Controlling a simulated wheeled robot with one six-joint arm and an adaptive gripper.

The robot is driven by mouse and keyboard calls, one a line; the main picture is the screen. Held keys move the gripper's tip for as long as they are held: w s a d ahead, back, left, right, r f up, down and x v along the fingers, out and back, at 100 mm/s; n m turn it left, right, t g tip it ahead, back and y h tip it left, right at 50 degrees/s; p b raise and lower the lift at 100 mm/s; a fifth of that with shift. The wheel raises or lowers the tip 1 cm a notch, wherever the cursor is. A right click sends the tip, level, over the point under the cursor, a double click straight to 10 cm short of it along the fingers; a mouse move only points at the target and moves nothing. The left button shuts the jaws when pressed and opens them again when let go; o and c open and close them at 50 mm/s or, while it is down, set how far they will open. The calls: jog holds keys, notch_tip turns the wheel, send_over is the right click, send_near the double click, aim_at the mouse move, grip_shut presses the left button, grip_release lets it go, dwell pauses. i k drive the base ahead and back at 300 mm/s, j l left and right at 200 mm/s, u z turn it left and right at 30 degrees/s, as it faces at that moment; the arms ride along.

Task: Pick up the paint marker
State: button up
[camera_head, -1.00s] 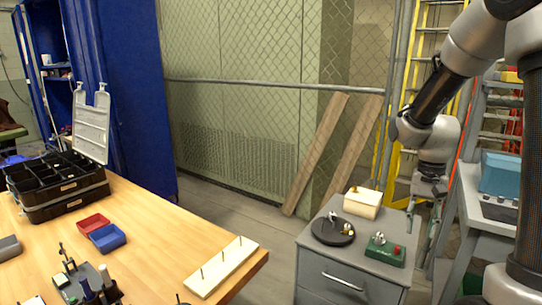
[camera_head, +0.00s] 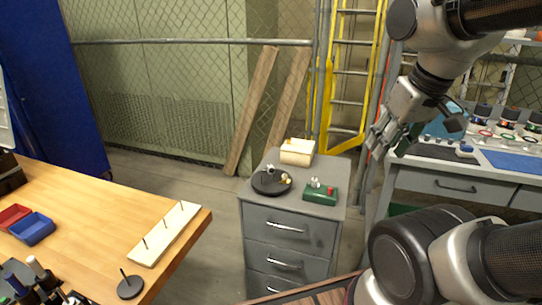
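I cannot pick out the paint marker with certainty. Several upright pen-like items (camera_head: 38,268), with white, blue and dark parts, stand in a dark holder at the lower left of the wooden table, cut by the picture edge. They are too small to tell apart. My gripper (camera_head: 388,142) is at the right, raised in the air between the grey drawer cabinet and the workbench. Its fingers look apart, with nothing seen between them. It is far from the wooden table.
The wooden table (camera_head: 90,215) carries red and blue bins (camera_head: 32,229), a pegged board (camera_head: 165,234) and a black disc with a peg (camera_head: 130,287). The grey cabinet (camera_head: 288,222) holds a black round base, a cream box and a green box. A workbench (camera_head: 450,185) stands right.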

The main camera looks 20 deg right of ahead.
aim_at(33, 262)
jog(key=j+u, duration=0.2)
jog(key=u, duration=0.25)
jog(key=j+u, duration=0.25)
jog(key=u, duration=0.2)
jog(key=j+u, duration=0.2)
jog(key=u, duration=0.25)
jog(key=i+l+u, duration=0.25)
jog(key=i+u, duration=0.25)
jog(key=k+l, duration=0.05)
jog(key=k, duration=0.05)
